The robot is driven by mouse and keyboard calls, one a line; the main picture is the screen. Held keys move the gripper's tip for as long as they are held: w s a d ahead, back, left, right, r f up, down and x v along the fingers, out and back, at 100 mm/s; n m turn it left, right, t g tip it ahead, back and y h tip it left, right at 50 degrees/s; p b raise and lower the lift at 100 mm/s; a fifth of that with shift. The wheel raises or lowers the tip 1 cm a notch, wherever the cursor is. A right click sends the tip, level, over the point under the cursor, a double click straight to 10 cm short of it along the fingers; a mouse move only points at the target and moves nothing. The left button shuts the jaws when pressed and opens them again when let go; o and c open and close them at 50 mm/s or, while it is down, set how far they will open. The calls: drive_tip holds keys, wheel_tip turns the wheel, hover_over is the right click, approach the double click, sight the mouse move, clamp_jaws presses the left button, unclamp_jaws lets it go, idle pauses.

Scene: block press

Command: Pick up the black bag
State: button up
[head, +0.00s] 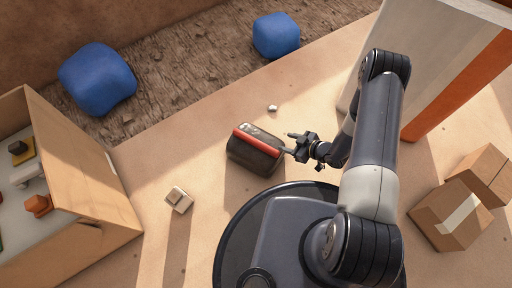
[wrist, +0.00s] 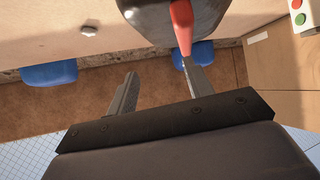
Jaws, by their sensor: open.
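The black bag (head: 252,157), dark with a red stripe across its top, lies on the sandy floor in the middle of the head view. It also shows at the top of the wrist view (wrist: 155,22), cut off by the frame edge. My gripper (head: 287,143) is at the bag's right side in the head view, with its fingers apart and nothing between them. In the wrist view my gripper (wrist: 159,68) has its right fingertip overlapping the bag's red stripe, and its left finger is clear of the bag. I cannot tell whether the right finger touches it.
A small pale block (head: 179,200) and a small grey lump (head: 272,108) lie near the bag. An open wooden box (head: 85,170) stands left, cardboard boxes (head: 440,222) right. A large grey and orange block (head: 440,60) stands behind my arm. Blue lumps (head: 98,78) lie on the brown strip.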

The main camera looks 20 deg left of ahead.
drive_tip(key=s+a+f+y, duration=0.1)
drive_tip(key=s+a+y, duration=0.1)
drive_tip(key=s, duration=0.2)
drive_tip(key=b, duration=0.2)
approach(257, 141)
drive_tip(key=shift+a+f+y, duration=0.4)
drive_tip(key=shift+a+f, duration=0.4)
drive_tip(key=shift+a, duration=0.05)
drive_tip(key=shift+w+b+x, duration=0.15)
drive_tip(key=shift+b+x, duration=0.5)
drive_tip(key=shift+x, duration=0.9)
drive_tip(key=shift+w+b+x, duration=0.1)
drive_tip(key=shift+b+x, duration=0.5)
drive_tip(key=shift+x, duration=0.9)
drive_tip(key=shift+r, duration=0.1)
drive_tip(key=shift+c, duration=0.2)
clamp_jaws()
